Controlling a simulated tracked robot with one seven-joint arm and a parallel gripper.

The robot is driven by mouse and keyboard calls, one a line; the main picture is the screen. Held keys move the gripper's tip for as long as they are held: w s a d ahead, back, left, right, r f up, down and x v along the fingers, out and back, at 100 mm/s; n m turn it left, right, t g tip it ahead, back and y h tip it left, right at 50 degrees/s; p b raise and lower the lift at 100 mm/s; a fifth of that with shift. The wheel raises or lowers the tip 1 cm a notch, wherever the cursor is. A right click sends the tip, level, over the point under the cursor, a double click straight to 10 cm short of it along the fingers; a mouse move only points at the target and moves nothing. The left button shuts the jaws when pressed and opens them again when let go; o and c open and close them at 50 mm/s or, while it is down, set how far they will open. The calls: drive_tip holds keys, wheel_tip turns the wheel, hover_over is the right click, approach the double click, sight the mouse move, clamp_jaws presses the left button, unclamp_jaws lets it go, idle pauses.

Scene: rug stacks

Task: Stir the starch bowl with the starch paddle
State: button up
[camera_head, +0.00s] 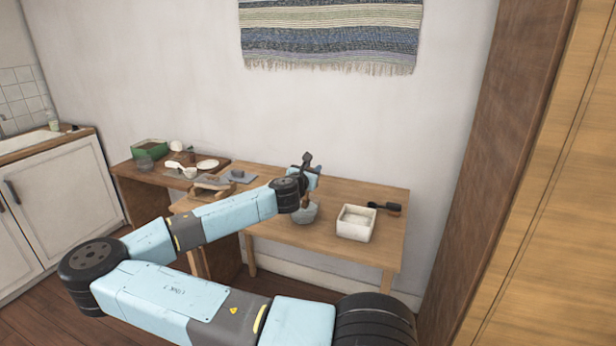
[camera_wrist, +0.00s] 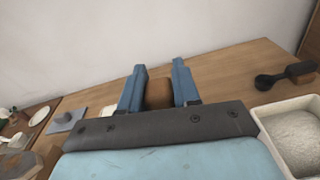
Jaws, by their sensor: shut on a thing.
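My gripper (camera_head: 304,181) is shut on a brown wooden piece, which I take to be the starch paddle (camera_wrist: 158,94); it shows between the two blue fingers in the wrist view. In the head view the gripper is over the table, directly above a grey bowl (camera_head: 304,213), likely the starch bowl. A brown length of the paddle runs down from the gripper toward the bowl. Its lower end is not visible, so I cannot tell how deep it sits. The bowl's contents are hidden, and the bowl is not seen in the wrist view.
A white square box (camera_head: 356,224) with pale contents stands right of the bowl. A dark scoop (camera_head: 384,206) lies behind it. The left table holds a green tub (camera_head: 150,148), a white plate (camera_head: 208,164) and small items. A striped rug (camera_head: 330,35) hangs on the wall.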

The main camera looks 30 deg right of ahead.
drive_tip(key=shift+d+r, duration=0.15)
drive_tip(key=shift+r, duration=0.95)
drive_tip(key=shift+d+r, duration=0.1)
drive_tip(key=shift+r, duration=1)
wheel_tip(320, 180, up, 4)
drive_tip(key=shift+a, duration=0.1)
